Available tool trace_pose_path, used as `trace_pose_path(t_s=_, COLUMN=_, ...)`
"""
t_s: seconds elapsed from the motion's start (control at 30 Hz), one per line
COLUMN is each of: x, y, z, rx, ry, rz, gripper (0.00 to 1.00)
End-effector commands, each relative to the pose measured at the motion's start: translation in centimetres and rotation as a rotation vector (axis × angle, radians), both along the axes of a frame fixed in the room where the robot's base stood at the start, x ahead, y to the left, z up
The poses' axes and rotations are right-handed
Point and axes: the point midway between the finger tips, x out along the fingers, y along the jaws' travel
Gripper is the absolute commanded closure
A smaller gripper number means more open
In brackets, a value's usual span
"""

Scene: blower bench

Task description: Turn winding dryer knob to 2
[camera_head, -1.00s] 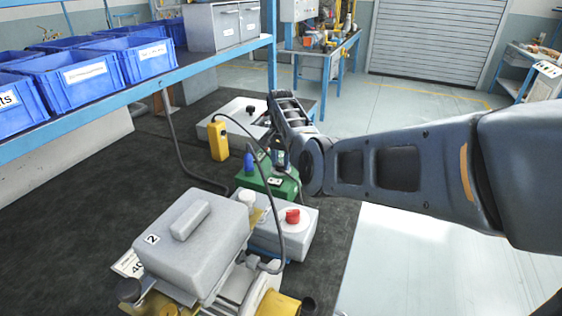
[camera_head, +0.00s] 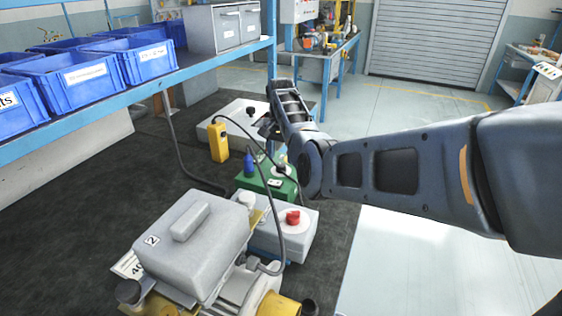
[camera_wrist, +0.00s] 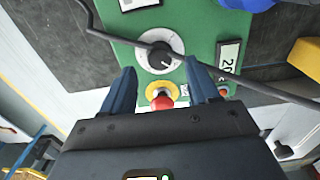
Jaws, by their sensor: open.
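A green box (camera_head: 262,184) sits on the dark bench mat in the head view. The wrist view shows its top (camera_wrist: 200,25) with a dark knob (camera_wrist: 161,55) on a round white dial. I cannot read the dial's marks or tell whether this is the winding dryer. A red button on a yellow ring (camera_wrist: 160,95) lies nearer my palm. My gripper (camera_wrist: 160,66) is open, its two blue fingers apart on either side of the knob and button in the picture. Nothing is between them in its grip; height above the box is unclear. The head view mostly hides the gripper.
A black cable (camera_wrist: 250,84) crosses the green box beside the dial. A grey box with a red knob (camera_head: 293,217), a yellow pendant (camera_head: 218,142) and a white box with a black knob (camera_head: 250,110) stand close by. A blue-framed shelf with blue bins (camera_head: 85,90) is at left.

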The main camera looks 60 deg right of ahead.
Motion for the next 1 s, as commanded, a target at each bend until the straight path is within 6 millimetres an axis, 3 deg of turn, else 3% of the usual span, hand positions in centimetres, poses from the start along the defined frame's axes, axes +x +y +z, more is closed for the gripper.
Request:
trace_pose_path(t_s=0.1, x=0.1, y=0.0, z=2.0, rx=-0.003, ry=-0.003, rz=-0.001, gripper=0.4)
trace_pose_path(t_s=0.3, x=0.0, y=0.0, z=3.9, rx=-0.001, ry=-0.001, rz=-0.001, gripper=0.4)
trace_pose_path(t_s=1.0, x=0.0, y=0.0, z=4.2, rx=0.0, ry=0.0, rz=-0.001, gripper=0.4)
